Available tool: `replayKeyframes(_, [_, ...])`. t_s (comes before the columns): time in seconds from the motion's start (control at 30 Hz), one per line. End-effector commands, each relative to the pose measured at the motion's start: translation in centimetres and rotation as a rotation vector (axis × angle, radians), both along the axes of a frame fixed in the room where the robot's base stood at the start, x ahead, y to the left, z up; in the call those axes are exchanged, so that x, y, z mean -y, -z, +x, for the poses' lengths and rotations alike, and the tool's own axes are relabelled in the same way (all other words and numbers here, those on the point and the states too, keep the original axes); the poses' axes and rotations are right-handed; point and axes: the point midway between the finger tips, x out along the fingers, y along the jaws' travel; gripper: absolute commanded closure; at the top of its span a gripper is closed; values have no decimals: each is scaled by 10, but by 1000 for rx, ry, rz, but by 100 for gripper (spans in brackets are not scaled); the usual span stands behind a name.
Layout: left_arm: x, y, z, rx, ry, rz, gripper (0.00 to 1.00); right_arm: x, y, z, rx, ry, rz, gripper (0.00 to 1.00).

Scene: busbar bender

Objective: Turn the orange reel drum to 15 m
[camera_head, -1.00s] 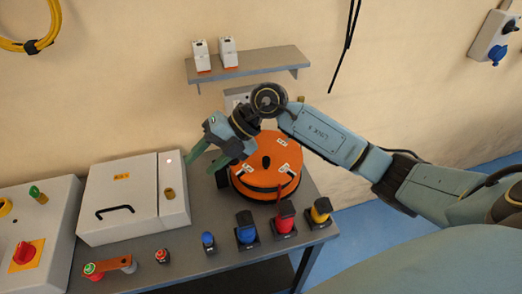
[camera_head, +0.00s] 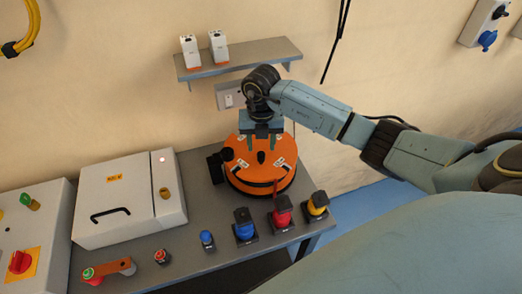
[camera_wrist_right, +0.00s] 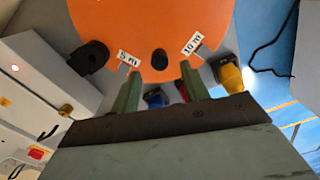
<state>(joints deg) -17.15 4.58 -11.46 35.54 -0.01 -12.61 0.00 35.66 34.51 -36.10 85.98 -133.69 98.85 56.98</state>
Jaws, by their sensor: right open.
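The orange reel drum (camera_head: 240,172) stands on the grey bench, with a black knob (camera_head: 261,157) and white labels on top. In the right wrist view, labels reading 5 m (camera_wrist_right: 129,58) and 10 m (camera_wrist_right: 192,43) sit on either side of the dark knob (camera_wrist_right: 159,60). My right gripper (camera_head: 261,138) is over the back part of the drum, pointing down. Its two green fingers (camera_wrist_right: 160,80) are apart, with nothing seen held between them. I cannot tell whether they touch the drum. My left gripper is not in view.
A wall shelf (camera_head: 240,58) with two white devices is behind the drum. A white box (camera_head: 115,200) stands to the left. Blue, red (camera_head: 282,212) and yellow (camera_head: 317,205) connectors line the bench front. A black block (camera_head: 215,167) sits at the drum's left.

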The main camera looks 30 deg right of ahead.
Motion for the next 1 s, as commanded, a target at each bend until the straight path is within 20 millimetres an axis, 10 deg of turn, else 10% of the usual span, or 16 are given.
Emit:
replayKeyframes(0.3, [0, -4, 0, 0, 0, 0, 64, 0, 41, 0, 1, 0, 2, 55])
replayKeyframes(0.67, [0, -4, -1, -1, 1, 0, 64, 0, 45, 0, 1, -1, 2, 56])
replayKeyframes(1.0, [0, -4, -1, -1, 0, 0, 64, 0, 44, 0, 1, -1, 2, 100])
